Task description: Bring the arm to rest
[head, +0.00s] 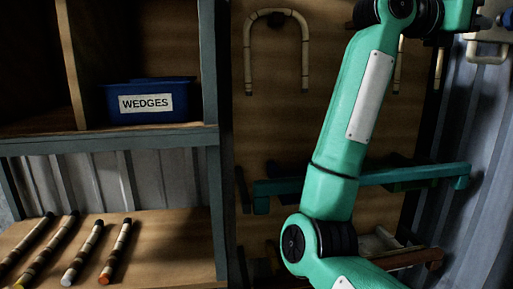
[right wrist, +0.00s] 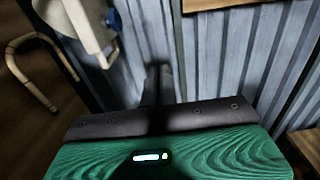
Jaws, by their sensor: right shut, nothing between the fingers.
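My right arm is green with dark joints and rises through the right half of the head view, bending toward the top right corner. In the right wrist view my right gripper (right wrist: 158,86) shows as dark fingers closed together, with nothing between them. It points toward a grey corrugated wall. The fingertips do not show clearly in the head view. My left gripper is not in view.
A bent rattan piece (head: 278,14) hangs on the wooden panel. A blue bin (head: 180,98) labelled WEDGES sits on a shelf. Several rattan sticks (head: 83,252) lie on the board at lower left. A teal rail (head: 405,175) runs behind my arm. A corrugated wall (head: 470,130) stands at right.

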